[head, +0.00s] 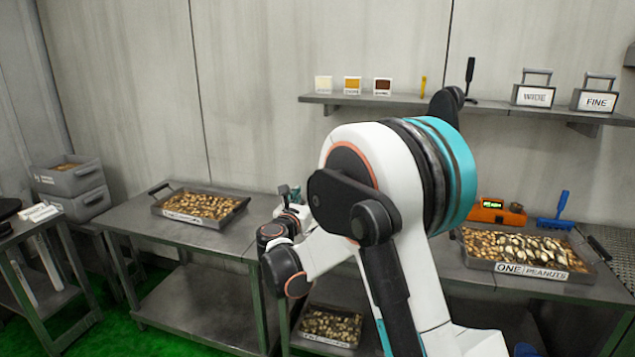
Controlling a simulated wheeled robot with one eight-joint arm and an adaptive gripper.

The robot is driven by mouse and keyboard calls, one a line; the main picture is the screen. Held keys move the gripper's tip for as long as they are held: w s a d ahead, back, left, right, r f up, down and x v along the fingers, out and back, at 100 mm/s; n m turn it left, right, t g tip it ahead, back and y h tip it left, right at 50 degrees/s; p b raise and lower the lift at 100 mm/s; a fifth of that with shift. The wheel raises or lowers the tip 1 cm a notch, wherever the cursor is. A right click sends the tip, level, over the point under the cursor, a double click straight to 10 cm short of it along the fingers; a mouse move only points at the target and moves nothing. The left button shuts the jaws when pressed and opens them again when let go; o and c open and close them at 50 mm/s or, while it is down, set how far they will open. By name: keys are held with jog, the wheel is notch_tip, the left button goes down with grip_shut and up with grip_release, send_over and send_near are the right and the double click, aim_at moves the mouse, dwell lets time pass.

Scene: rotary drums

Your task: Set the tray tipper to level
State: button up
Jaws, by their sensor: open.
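I cannot pick out the tray tipper for certain; my arm hides much of the middle of the bench. A metal tray of nuts (158,209) with dark handles lies on the left table. Another tray, labelled "ONE PEANUTS" (580,275), lies on the right bench. My gripper (288,190) is small in view at the end of my folded arm, near the wall end of the middle bench and right of the left tray. It is open, and no object shows in it. Its fingertips are hard to make out.
A wall shelf (430,101) holds small sample cards and two handled blocks, one labelled "FINE" (598,101). An orange device (495,211) and a blue brush (556,223) are at the right. Stacked grey bins (75,205) stand far left. Another nut tray (331,326) sits low.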

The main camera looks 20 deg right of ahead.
jog(key=shift+n, duration=0.3)
jog(key=b+x, duration=0.3)
jog(key=x, duration=1.1)
jog(key=shift+w+a, duration=0.15)
grip_shut()
